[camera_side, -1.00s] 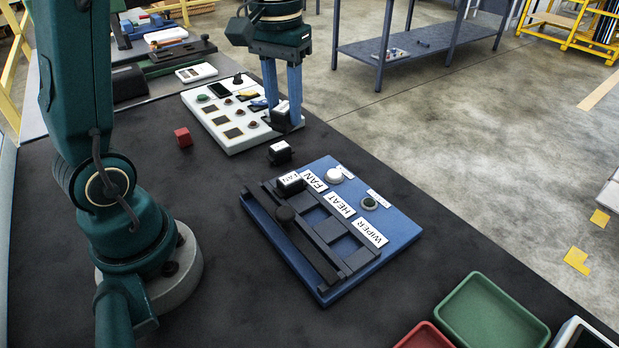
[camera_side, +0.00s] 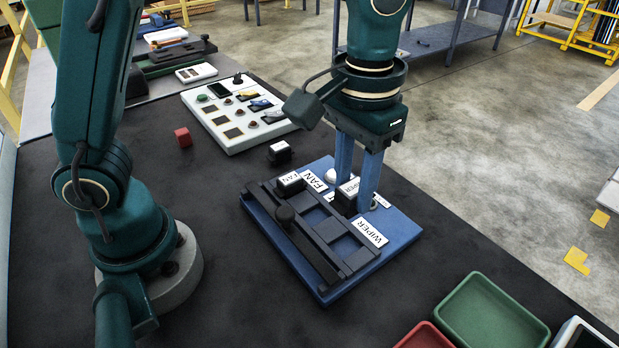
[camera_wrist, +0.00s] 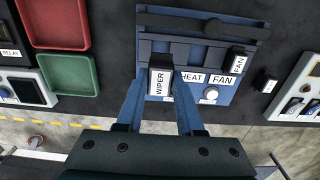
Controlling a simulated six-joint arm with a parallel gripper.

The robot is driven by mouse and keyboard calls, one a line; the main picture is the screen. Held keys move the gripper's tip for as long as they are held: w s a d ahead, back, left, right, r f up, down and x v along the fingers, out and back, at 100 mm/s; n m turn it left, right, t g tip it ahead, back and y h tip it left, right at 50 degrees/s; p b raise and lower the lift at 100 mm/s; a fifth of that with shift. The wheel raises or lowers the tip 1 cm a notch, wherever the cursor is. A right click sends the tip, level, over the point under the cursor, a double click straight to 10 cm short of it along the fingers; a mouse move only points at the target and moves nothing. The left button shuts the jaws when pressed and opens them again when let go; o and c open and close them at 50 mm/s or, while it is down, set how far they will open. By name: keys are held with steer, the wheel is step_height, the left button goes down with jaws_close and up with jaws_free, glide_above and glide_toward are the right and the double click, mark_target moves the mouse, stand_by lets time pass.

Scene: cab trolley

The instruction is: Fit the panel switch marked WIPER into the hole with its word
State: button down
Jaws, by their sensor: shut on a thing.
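My gripper (camera_side: 359,206) is shut on the WIPER switch (camera_side: 347,190), a black block with a white label. In the wrist view the switch (camera_wrist: 160,80) sits between my two blue fingers. It is held over the blue panel (camera_side: 332,292), in front of the HEAT label, which it mostly hides in the side view; I cannot tell its exact height. The WIPER label (camera_side: 370,233) lies beside the hole (camera_side: 350,247) at the panel's near right end, which looks empty. A FAN switch (camera_side: 290,183) sits by the FAN label (camera_side: 314,179).
Another switch (camera_side: 279,152) lies on the dark table behind the panel. A white panel (camera_side: 238,141) and a red cube (camera_side: 183,137) are farther back. Green (camera_side: 480,284) and red (camera_side: 428,334) trays stand at front right. A black bar with a knob (camera_side: 285,213) runs along the blue panel.

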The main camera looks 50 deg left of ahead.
steer(key=shift+f, duration=4.5)
steer(key=shift+f, duration=0.25)
steer(key=shift+c, duration=2.3)
jaws_free()
steer(key=shift+t, duration=0.4)
steer(key=r, duration=0.5)
steer(key=w+a+r, duration=0.1)
steer(key=r, duration=0.1)
steer(key=shift+r, duration=0.15)
steer(key=s+a+r+n+t, duration=0.1)
steer(key=s+a+r+t, duration=0.1)
steer(key=a+r, duration=0.3)
steer(key=s+a+m+t, duration=0.1)
steer(key=s+a, duration=0.3)
steer(key=s, duration=0.4)
steer(key=shift+s+a+t, duration=0.25)
steer(key=shift+s+t, duration=0.1)
steer(key=shift+t, duration=0.55)
